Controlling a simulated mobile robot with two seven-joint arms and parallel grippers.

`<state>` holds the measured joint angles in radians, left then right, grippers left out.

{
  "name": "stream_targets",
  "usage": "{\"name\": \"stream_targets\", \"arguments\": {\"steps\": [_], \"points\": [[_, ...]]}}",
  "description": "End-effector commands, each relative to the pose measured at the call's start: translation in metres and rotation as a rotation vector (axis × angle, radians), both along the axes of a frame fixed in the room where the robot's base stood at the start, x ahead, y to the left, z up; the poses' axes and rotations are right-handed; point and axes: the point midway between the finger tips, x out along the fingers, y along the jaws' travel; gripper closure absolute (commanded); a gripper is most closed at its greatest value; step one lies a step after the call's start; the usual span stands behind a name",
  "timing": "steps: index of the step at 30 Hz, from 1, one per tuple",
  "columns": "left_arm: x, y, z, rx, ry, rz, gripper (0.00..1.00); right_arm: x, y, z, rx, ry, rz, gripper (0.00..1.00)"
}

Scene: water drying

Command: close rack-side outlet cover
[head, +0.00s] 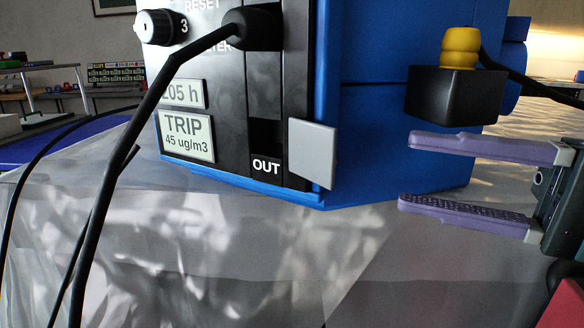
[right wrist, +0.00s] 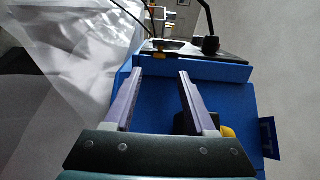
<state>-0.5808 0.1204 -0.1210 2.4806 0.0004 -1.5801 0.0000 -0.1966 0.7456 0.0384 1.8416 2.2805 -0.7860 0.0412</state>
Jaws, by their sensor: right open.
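The outlet cover (head: 312,153) is a small flat grey flap beside the OUT label (head: 266,165) on the black panel of a blue machine (head: 375,100). It stands swung out at the panel's right edge, and the dark outlet recess (head: 265,133) shows uncovered. My right gripper (head: 404,170) is open and empty, its purple fingers pointing left, to the right of the cover and apart from it. In the right wrist view the open fingers (right wrist: 160,74) lie over the blue machine (right wrist: 220,88); I cannot pick out the cover surely there. My left gripper is not in view.
A black plug with a cable (head: 250,27) enters the panel above the outlet. A black box (head: 455,95) with a yellow fitting (head: 460,48) juts from the machine's side above my right fingers. Wrinkled translucent sheeting (head: 230,240) covers the surface in front. Loose cables hang at left.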

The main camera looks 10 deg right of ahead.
Motion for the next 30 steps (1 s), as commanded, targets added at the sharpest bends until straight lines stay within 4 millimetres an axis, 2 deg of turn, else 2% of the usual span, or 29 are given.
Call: {"name": "stream_targets", "arguments": {"steps": [6,12,23,30], "points": [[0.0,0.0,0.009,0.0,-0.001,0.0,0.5,0.025,0.033,0.003,0.001,-0.003,0.001,0.44],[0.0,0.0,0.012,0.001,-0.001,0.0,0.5,0.039,0.053,0.001,0.0,-0.001,0.001,0.44],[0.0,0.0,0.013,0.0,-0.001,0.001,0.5,0.042,0.059,-0.001,-0.001,0.0,0.001,0.44],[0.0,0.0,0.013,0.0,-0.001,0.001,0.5,0.042,0.059,0.0,-0.001,0.0,0.001,0.7]]}}
